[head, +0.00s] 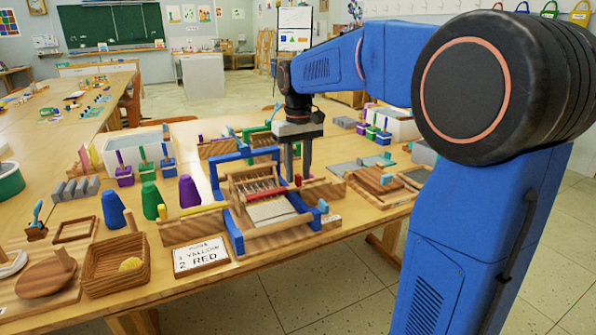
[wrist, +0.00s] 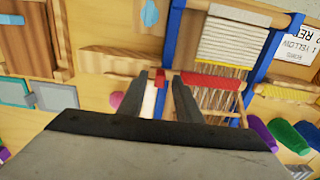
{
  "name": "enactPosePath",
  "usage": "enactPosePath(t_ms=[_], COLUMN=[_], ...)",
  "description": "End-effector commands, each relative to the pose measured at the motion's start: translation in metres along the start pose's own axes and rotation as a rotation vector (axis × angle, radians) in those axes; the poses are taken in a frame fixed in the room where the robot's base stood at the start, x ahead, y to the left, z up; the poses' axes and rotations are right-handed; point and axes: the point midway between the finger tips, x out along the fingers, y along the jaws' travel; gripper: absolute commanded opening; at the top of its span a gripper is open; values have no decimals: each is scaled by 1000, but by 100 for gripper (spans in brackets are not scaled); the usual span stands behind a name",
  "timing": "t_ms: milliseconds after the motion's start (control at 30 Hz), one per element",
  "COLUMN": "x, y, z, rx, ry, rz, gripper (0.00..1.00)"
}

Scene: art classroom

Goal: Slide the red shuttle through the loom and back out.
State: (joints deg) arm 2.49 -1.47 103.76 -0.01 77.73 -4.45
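The loom (head: 236,238) has a blue frame and a wooden bed with pale warp threads; its blue side bar (wrist: 262,62) shows in the wrist view. A small red piece (head: 298,180), which looks like an end of the red shuttle, sits by the loom's right side. In the wrist view this red piece (wrist: 160,78) lies between my fingertips, with a gap on each side. A red bar (wrist: 212,82) crosses the warp; I cannot tell whether it joins that piece. My gripper (head: 298,176) points down beside the loom, fingers apart.
A yellow shuttle (head: 198,211) lies at the loom's left. A card (head: 201,256) lists yellow, then red. Blue, green and purple cones (head: 189,191) stand left of the loom. Wooden boards (head: 376,184) lie to the right. Blue loom posts stand close to my fingers.

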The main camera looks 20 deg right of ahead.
Motion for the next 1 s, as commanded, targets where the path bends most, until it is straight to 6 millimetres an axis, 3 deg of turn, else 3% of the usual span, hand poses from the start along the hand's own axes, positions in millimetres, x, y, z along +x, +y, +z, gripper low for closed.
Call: enactPosePath(t_ms=[267, 400, 667, 1000], x=[1, 1, 0, 0], y=[0, 0, 6, 63], z=[0, 0, 0, -1], rx=[0, 0, 2, 5], ry=[0, 0, 0, 2], rz=[0, 0, 0, 0], gripper=[29, 0, 0, 0])
